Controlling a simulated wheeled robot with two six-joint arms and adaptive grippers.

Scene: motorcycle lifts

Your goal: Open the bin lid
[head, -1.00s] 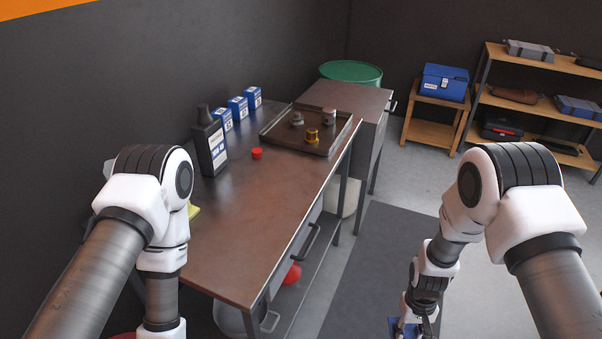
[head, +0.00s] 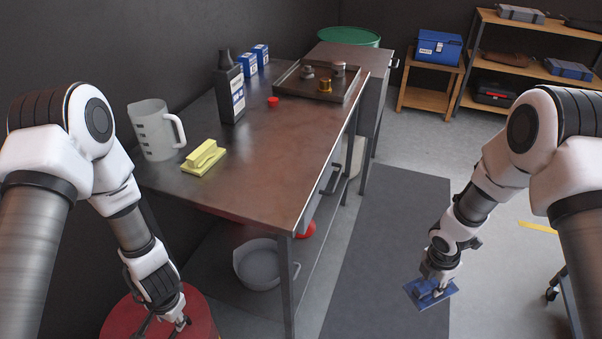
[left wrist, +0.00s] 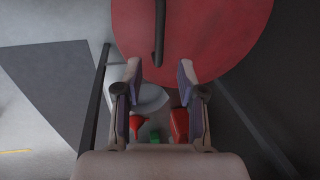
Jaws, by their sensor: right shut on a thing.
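The bin is red and round, at the bottom left in the head view, and its lid (head: 199,315) is partly hidden by my left gripper. In the left wrist view the red lid (left wrist: 215,35) fills the top, with a dark bar handle (left wrist: 158,35) across it. My left gripper (head: 172,326) is over the lid. In the left wrist view the left gripper's fingers (left wrist: 159,76) are apart, with the handle's near end between and just beyond them; they do not grip it. My right gripper (head: 436,279) is shut on a blue flat pad (head: 431,295), held over the floor.
The brown workbench (head: 270,150) stands beside the bin, bearing a measuring jug (head: 152,132), a yellow block (head: 203,158), a black bottle (head: 228,92) and a tray (head: 290,84). A grey bucket (head: 262,266) sits on its lower shelf. The dark mat (head: 385,230) is clear.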

